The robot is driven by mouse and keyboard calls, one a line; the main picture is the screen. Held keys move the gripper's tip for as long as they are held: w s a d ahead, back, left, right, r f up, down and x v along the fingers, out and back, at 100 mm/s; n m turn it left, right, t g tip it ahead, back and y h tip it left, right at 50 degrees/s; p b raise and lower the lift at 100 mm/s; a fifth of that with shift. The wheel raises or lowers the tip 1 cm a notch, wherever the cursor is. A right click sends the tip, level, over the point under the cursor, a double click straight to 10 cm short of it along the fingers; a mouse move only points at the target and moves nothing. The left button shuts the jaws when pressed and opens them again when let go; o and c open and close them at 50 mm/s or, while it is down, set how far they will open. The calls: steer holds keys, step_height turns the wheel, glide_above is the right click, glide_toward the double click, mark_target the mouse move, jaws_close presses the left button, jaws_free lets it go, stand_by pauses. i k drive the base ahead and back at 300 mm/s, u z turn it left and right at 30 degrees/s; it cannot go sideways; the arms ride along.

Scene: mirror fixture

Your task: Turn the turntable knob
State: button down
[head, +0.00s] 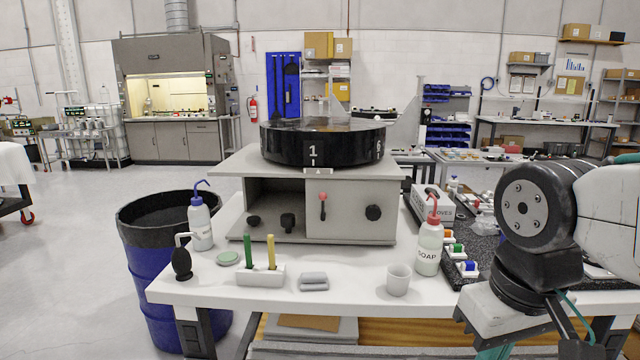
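The turntable (330,148) is a thick black disc on top of a grey fixture box (345,232) on the white bench. White numbers 1 and 6 show on its rim. The 1 sits just above a small white pointer plate (318,172). A round black knob (373,213) is on the right of the front panel; I cannot tell that it is the turntable's. A red-tipped lever (322,205) is left of it. Dark knobs (288,222) show in the open bay. My gripper (520,312) is at the lower right, apart from the fixture; its fingertips are cut off.
A wash bottle (200,223) and black bulb (182,264) stand left. A blue bin (165,285) is beside the bench.

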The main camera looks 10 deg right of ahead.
mark_target(373, 213)
steer(key=u, duration=0.55)
steer(key=k, duration=1.3)
steer(key=z, duration=0.05)
steer(key=i, duration=0.5)
steer(key=z, duration=0.95)
steer(key=i, duration=0.95)
